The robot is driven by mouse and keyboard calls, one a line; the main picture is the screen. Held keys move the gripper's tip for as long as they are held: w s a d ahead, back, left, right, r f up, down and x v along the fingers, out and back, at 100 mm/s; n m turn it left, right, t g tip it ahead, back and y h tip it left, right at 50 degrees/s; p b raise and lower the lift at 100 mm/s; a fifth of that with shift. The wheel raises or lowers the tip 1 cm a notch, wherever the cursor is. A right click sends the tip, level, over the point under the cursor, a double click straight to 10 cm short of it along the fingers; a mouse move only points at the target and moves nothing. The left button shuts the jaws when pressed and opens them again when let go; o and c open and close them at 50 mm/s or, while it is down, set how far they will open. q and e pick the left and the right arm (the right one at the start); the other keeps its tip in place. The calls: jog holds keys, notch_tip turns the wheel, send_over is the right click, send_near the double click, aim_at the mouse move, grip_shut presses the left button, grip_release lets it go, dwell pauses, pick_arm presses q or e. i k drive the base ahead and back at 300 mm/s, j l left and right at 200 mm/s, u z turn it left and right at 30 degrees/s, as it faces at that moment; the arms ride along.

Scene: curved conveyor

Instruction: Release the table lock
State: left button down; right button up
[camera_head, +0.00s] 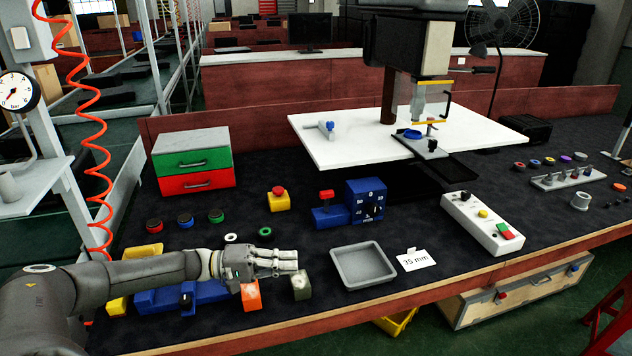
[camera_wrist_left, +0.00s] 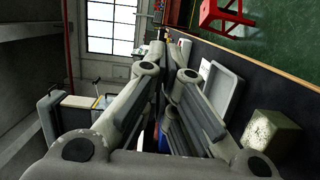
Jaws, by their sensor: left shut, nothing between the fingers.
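The drill press (camera_head: 408,45) stands at the back right over a white table (camera_head: 335,152). A small blue-and-grey part (camera_head: 327,129) sits on the table's left side. A grey fixture with a blue ring (camera_head: 411,134) is under the press head. A black handle (camera_head: 482,70) sticks out right of the head. I cannot tell which part is the table lock. My left gripper (camera_head: 294,261) is shut and empty, low over the front bench, well in front of the white table. Its closed fingers also fill the left wrist view (camera_wrist_left: 166,72). My right gripper is not in view.
Near my left gripper are an orange block (camera_head: 250,296), a grey-green block (camera_head: 300,287) and a grey tray (camera_head: 363,267). A blue box with a dial (camera_head: 366,200), a red-button box (camera_head: 278,199) and a control box (camera_head: 483,222) stand between it and the press.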

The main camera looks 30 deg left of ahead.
aim_at(327, 195)
jog(key=i+j, duration=1.35)
jog(key=j, duration=0.1)
